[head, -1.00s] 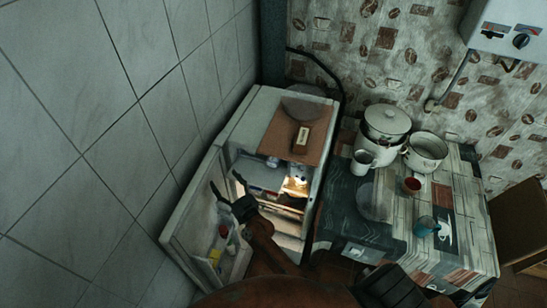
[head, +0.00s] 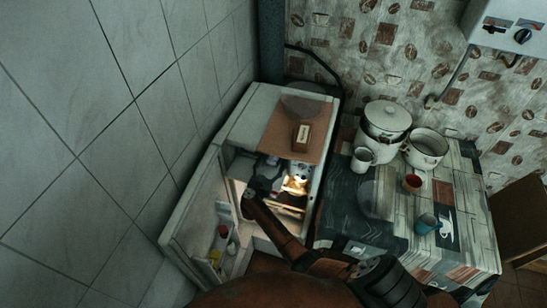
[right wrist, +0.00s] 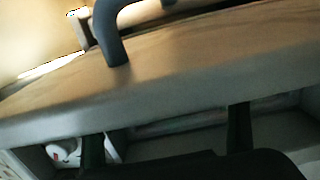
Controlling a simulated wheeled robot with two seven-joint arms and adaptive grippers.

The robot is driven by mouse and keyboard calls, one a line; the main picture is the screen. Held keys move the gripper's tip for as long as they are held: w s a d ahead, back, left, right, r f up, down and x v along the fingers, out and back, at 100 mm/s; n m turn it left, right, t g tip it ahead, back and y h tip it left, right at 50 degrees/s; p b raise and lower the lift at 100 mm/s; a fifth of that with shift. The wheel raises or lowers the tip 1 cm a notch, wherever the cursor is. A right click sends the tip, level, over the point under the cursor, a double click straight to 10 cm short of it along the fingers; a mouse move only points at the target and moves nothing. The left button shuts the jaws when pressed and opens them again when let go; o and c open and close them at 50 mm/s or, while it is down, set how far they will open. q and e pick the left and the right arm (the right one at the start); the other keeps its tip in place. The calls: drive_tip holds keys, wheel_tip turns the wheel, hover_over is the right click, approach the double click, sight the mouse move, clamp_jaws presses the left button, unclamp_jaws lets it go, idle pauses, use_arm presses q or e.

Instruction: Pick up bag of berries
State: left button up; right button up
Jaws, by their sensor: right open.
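My right gripper (head: 265,178) reaches into the open, lit fridge (head: 322,187), its jaws apart. In the right wrist view its two dark fingers (right wrist: 167,138) stand apart in front of a shelf edge, with nothing seen between them. I cannot make out a bag of berries for sure; small items (head: 297,184) sit in the light inside the fridge, too small to tell apart. The gripper is to the left of them and hides part of the inside. My left gripper is not in view.
The fridge door (head: 190,218) stands open at left, with items in its racks. In the right wrist view, a grey curved thing (right wrist: 108,32) stands over the pale shelf (right wrist: 200,60).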

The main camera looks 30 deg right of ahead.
drive_tip(key=shift+x, duration=1.4)
drive_tip(key=shift+c, duration=0.2)
drive_tip(key=c, duration=1.4)
drive_tip(key=shift+r, duration=0.15)
